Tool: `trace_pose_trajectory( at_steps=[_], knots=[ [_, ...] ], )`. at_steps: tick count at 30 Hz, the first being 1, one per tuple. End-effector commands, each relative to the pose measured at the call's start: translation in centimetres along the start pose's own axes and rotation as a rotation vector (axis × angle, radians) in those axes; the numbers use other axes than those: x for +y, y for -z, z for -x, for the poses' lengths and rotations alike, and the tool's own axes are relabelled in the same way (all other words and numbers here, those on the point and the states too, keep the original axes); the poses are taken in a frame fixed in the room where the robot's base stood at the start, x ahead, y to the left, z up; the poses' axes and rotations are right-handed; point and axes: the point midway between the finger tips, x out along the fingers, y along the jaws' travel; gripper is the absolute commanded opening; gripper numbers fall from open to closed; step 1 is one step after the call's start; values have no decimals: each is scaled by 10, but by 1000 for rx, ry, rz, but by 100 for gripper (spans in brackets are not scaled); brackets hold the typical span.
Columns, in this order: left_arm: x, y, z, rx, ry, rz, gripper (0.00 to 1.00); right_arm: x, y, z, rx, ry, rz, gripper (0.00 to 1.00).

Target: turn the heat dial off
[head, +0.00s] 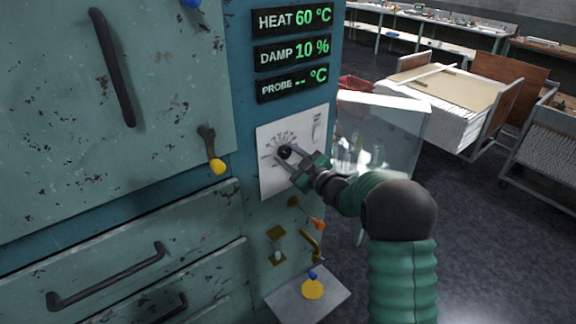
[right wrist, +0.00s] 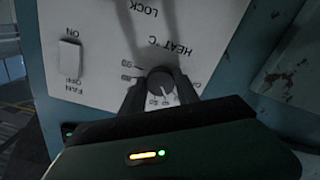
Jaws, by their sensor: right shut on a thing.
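The heat dial (head: 284,152) is a small dark round knob on a white panel (head: 268,186) on the front of the blue-green cabinet. In the right wrist view the dial (right wrist: 160,81) sits below the printed words "HEAT °C", upside down there, with scale marks around it. My right gripper (head: 287,158) is at the panel with its fingers on both sides of the dial, shut on it; the fingers (right wrist: 160,92) also show in the right wrist view. The heat display (head: 292,18) reads 60 °C. My left gripper is not in view.
A fan switch (right wrist: 69,58) is on the same panel. Below are an orange-tipped lever (head: 318,224), a brass handle (head: 312,245) and a small shelf (head: 335,287) with a yellow thing (head: 312,289).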

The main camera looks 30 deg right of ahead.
Motion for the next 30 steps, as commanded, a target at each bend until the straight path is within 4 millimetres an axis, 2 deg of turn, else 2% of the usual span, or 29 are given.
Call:
trace_pose_trajectory(
  at_steps=[1, 15, 24, 30],
  knots=[
    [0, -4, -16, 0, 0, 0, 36, -5, -8, 0, -1, 1, 44, 0],
    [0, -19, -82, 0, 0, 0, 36, -6, -8, 0, -3, 2, 490, 0],
    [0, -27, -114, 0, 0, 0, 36, -5, -7, 0, -3, 5, 737, 0],
    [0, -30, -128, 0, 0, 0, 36, -5, -7, 0, -5, 7, 851, 0]
  ],
)
